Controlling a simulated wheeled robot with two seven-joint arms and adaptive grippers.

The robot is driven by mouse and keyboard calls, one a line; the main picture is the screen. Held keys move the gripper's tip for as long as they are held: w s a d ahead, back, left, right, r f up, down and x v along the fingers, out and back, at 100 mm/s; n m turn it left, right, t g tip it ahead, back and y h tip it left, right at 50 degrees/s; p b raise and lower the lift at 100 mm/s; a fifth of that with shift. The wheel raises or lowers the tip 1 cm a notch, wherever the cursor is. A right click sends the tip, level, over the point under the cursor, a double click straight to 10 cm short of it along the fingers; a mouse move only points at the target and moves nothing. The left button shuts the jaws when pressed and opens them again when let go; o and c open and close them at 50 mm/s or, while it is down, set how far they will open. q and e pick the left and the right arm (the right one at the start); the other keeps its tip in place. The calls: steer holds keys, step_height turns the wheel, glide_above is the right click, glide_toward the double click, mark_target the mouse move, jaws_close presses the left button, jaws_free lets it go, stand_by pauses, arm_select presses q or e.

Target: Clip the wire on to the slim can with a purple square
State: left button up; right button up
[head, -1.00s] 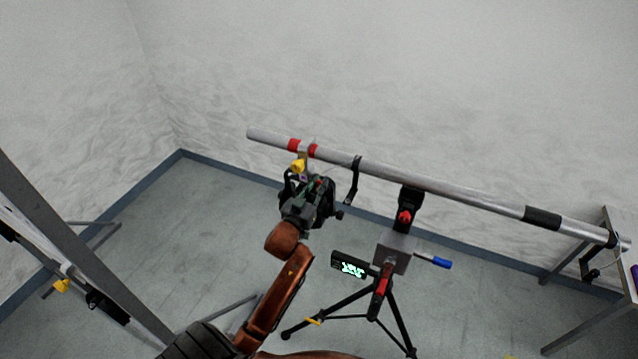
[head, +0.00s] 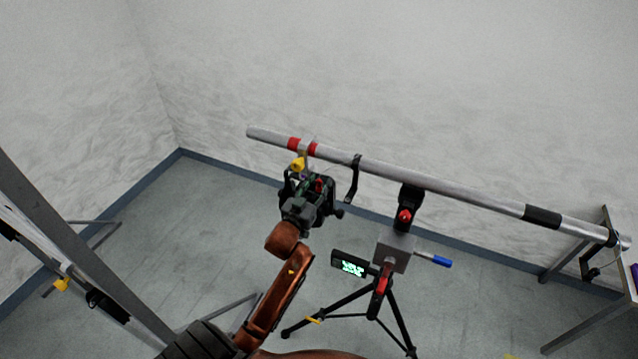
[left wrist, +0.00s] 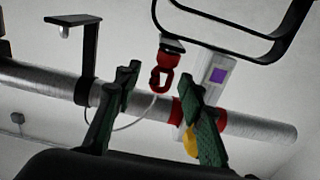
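The slim can (left wrist: 213,68) is pale, with a purple square (left wrist: 217,76) on its face, and hangs at the metal bar between or near two red bands in the left wrist view. A red clip (left wrist: 162,80) shows to its left, hanging below a dark piece, with a thin pale wire (left wrist: 137,122) curving from it toward the bar. My left gripper (head: 308,185) is just under the bar's left end. In the left wrist view its green fingers (left wrist: 160,90) are spread apart, with the red clip seen between them. I cannot tell that they touch it. My right gripper is out of view.
The long metal bar (head: 455,190) rests on a tripod stand (head: 393,300). A yellow knob (head: 298,164) hangs by the bar's red bands. A black hook (head: 354,180) hangs right of my gripper. A table (head: 617,225) stands at the right edge. The floor at left is partly clear.

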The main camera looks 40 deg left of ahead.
arm_select(q)
steer(key=v, duration=1.2)
steer(key=shift+a, duration=0.1)
